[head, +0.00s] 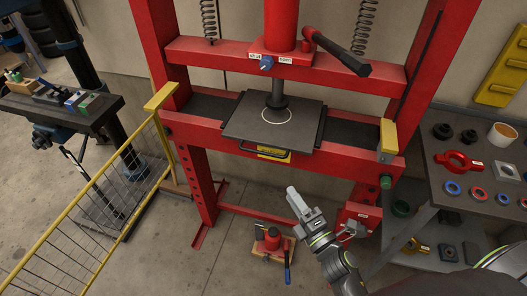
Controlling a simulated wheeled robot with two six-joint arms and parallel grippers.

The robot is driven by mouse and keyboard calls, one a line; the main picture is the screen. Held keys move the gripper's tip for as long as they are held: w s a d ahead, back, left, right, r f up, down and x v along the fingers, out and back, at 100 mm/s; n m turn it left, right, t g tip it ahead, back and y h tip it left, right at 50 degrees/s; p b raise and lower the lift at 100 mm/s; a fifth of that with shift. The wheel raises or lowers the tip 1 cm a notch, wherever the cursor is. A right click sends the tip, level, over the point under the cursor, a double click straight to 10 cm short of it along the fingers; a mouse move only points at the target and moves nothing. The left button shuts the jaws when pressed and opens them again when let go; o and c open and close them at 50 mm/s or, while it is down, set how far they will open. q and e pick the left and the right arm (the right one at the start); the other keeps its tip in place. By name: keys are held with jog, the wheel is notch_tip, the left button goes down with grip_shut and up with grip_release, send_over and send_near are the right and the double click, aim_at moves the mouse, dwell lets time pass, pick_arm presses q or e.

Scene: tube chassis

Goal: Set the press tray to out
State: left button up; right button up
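The press tray (240,125) is a dark grey square plate lying across the press bed, under the ram (277,97). A pale circle is marked on it beneath the ram foot. Its front edge overlaps the red front beam, and a dark bar handle (265,151) hangs along that edge above a yellow label. My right gripper (297,197) comes in from the lower right. It is below and in front of the tray, apart from the handle, and holds nothing I can make out. Its finger gap is unclear at this angle. My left gripper is not in view.
The red press frame (200,190) has a lever (337,52) at the upper right and a yellow-capped post (388,138) beside the bed. A yellow fence (80,220) stands left. A cart (470,195) with rings stands right. A red jack (270,243) is on the floor.

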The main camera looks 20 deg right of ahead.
aim_at(264, 154)
jog(key=p+x, duration=0.1)
jog(key=x, duration=1.5)
jog(key=shift+w+d+f, duration=0.1)
jog(key=shift+w, duration=0.2)
grip_shut()
